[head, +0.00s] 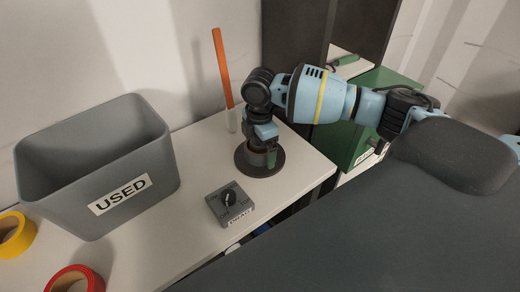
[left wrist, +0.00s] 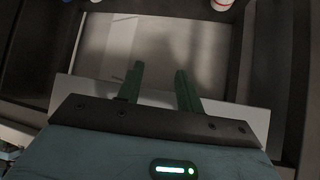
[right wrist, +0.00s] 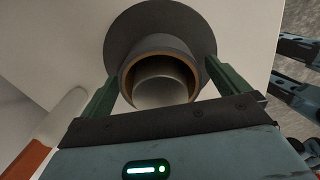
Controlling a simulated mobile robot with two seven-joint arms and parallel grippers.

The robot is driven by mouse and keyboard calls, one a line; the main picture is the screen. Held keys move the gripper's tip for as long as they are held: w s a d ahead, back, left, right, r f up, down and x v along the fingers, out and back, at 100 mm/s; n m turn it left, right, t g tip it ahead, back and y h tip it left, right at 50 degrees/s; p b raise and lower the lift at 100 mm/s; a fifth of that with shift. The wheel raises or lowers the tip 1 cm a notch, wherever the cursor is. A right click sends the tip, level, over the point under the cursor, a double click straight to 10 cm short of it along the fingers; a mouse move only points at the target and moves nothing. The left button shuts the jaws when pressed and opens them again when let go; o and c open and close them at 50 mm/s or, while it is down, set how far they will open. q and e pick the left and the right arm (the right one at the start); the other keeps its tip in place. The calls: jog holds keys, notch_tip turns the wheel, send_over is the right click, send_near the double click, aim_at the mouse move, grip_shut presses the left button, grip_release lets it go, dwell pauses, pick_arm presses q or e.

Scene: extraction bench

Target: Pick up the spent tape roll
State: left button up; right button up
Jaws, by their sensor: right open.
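The spent tape roll appears to be the thin brown-edged ring (right wrist: 124,72) around a grey post (right wrist: 160,84), on a dark round base (right wrist: 121,35) in the right wrist view. In the head view the dark base (head: 243,163) stands on the white bench, and my right gripper (head: 271,158) points down over it, hiding most of the ring. My right gripper is open, with one green finger on each side of the ring; I cannot tell whether they touch it. My left gripper (left wrist: 158,77) is open and empty, away from the bench top in the head view.
A grey bin labelled USED (head: 160,192) stands at the left. A yellow tape roll (head: 16,244) and a red tape roll (head: 94,279) lie before it. A grey knob box (head: 230,205) sits near the bench's front edge. An orange-topped rod (head: 222,68) stands behind the base.

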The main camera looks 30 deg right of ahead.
jog(key=shift+f, duration=0.1)
jog(key=c, duration=1)
notch_tip(320, 180, up, 10)
jog(key=shift+r, duration=0.1)
